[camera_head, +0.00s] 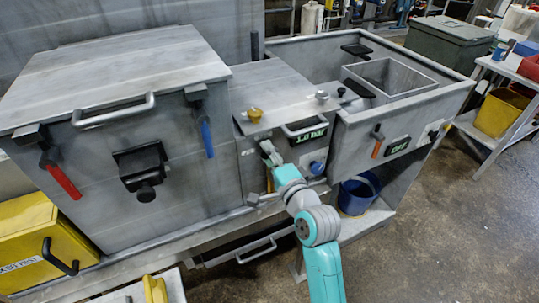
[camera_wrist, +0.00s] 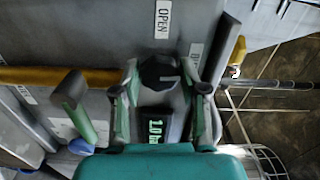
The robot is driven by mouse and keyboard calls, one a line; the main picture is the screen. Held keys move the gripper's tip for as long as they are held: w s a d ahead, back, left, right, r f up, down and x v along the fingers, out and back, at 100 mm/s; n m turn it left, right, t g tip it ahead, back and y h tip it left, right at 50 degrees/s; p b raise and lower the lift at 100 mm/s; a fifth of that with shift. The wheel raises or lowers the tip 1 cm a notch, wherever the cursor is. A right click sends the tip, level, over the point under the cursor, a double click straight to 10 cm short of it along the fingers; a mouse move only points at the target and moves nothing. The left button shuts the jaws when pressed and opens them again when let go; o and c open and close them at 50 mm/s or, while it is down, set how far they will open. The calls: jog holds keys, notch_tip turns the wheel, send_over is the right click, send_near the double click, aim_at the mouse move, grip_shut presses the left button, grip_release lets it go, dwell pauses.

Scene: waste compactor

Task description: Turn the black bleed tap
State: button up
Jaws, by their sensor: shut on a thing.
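The black bleed tap (camera_wrist: 158,73) is a dark faceted knob with a pale mark on it, seen in the wrist view between my fingertips. My gripper (camera_wrist: 160,90) is shut on it, one finger on each side. In the head view my gripper (camera_head: 268,152) reaches the front of the middle grey cabinet, below the yellow knob, and hides the tap. The tap's stem and base cannot be made out.
A green pressure display (camera_head: 310,135) and a blue knob (camera_head: 317,167) lie right of my gripper. A blue bucket (camera_head: 358,194) stands below. Floor at the lower right is clear.

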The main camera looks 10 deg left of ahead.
jog(key=shift+n, duration=7.6)
jog(key=o, duration=1.1)
jog(key=shift+o, duration=0.2)
jog(key=v, duration=1.2)
